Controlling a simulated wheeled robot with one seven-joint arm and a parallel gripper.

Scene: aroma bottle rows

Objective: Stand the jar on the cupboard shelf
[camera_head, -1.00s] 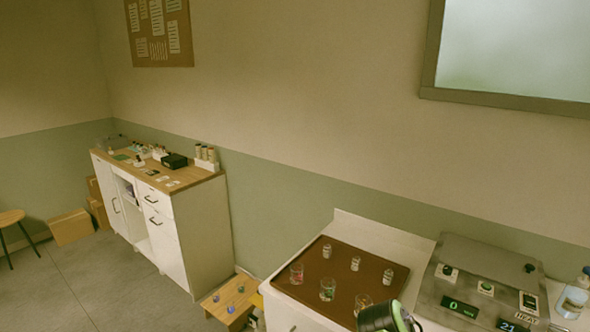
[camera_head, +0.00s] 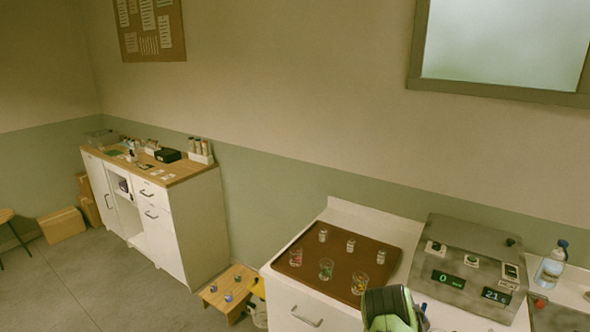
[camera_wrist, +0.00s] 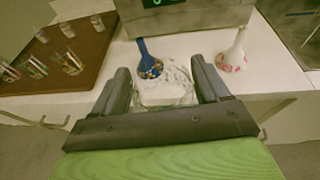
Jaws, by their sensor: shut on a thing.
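My gripper (camera_wrist: 160,75) is shut on a clear glass jar (camera_wrist: 166,93) with pale contents, seen between the two fingers in the wrist view. The jar is in front of or above the white worktop; its exact height is hard to tell. In the head view my gripper (camera_head: 393,310) shows only as a green and black body at the bottom edge, and the jar is hidden there. The white cupboard (camera_head: 192,228) stands at the left against the wall, with a wooden top and an open shelf bay (camera_head: 127,205) between its door and drawers.
A brown tray (camera_head: 338,264) with several small glasses and jars lies on the white worktop. A blue-necked vessel (camera_wrist: 148,58) and a white flask (camera_wrist: 232,57) stand near the held jar. A low wooden stool (camera_head: 230,287) stands between cupboard and worktop. Floor before the cupboard is clear.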

